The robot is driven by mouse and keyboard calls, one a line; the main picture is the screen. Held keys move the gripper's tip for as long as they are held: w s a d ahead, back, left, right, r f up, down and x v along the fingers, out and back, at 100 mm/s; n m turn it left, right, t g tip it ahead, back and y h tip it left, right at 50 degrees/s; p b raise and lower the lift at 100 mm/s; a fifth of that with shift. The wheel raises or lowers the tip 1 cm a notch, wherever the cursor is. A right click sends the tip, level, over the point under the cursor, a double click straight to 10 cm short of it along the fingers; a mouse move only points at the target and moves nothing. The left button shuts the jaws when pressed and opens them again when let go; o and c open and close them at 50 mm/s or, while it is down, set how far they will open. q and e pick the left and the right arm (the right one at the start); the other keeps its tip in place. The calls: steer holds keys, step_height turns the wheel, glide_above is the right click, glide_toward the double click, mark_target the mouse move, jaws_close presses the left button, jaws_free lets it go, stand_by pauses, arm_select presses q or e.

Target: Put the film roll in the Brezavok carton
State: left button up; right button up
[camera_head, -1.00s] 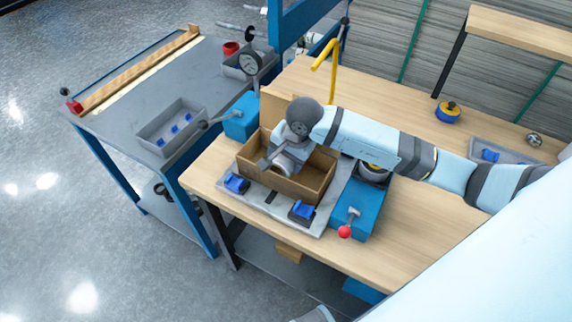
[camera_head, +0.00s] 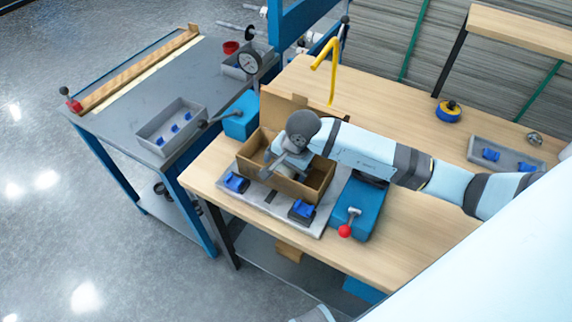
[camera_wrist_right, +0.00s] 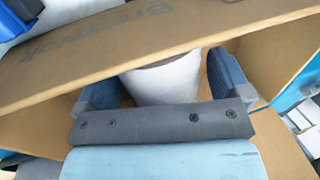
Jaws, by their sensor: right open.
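The Brezavok carton (camera_head: 318,188) is an open brown box on a grey plate on the wooden bench. Its printed wall (camera_wrist_right: 100,45) shows upside down in the right wrist view. My right gripper (camera_head: 285,163) reaches down into the carton opening. In the right wrist view its two blue-grey fingers (camera_wrist_right: 163,88) are open, one on each side of the white film roll (camera_wrist_right: 160,76). The roll is inside the carton, between the fingers; I cannot tell whether it touches them. The gripper mostly hides it in the head view. My left gripper is out of view.
Blue clamps (camera_head: 236,182) sit on the plate in front of the carton. A blue unit with a red-knobbed lever (camera_head: 345,231) stands to its right. A yellow hook (camera_head: 330,70) rises behind. A side table with a grey tray (camera_head: 150,132) stands left.

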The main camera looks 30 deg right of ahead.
steer(key=shift+r, duration=0.3)
steer(key=v, duration=1.1)
steer(key=shift+r, duration=0.4)
steer(key=shift+s, duration=0.1)
